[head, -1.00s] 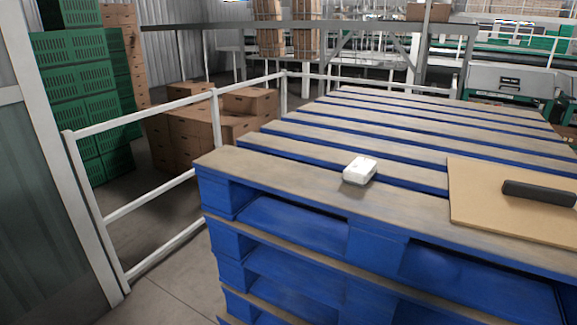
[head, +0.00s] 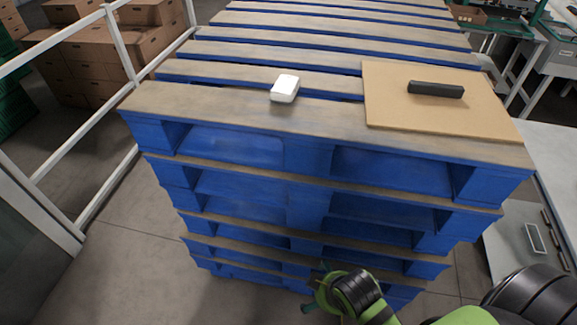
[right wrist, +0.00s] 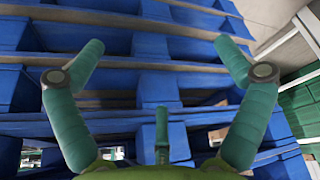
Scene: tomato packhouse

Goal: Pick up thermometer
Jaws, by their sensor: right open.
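No thing in view is clearly marked as the thermometer. A small white box-shaped item (head: 285,88) lies on the top boards of a stack of blue pallets (head: 310,158). A black bar-shaped item (head: 435,89) lies on a tan board (head: 440,118) to its right. I cannot tell which of these is the thermometer. My right gripper (head: 322,288) is low in front of the stack, below the top boards and well apart from both items. In the right wrist view, its green fingers (right wrist: 160,48) are spread and empty, facing the blue pallets. My left gripper is not in view.
A white railing (head: 120,45) runs along the left of the stack, with cardboard boxes (head: 85,62) behind it. The top boards around the white item are clear. A grey table (head: 548,150) stands close on the right.

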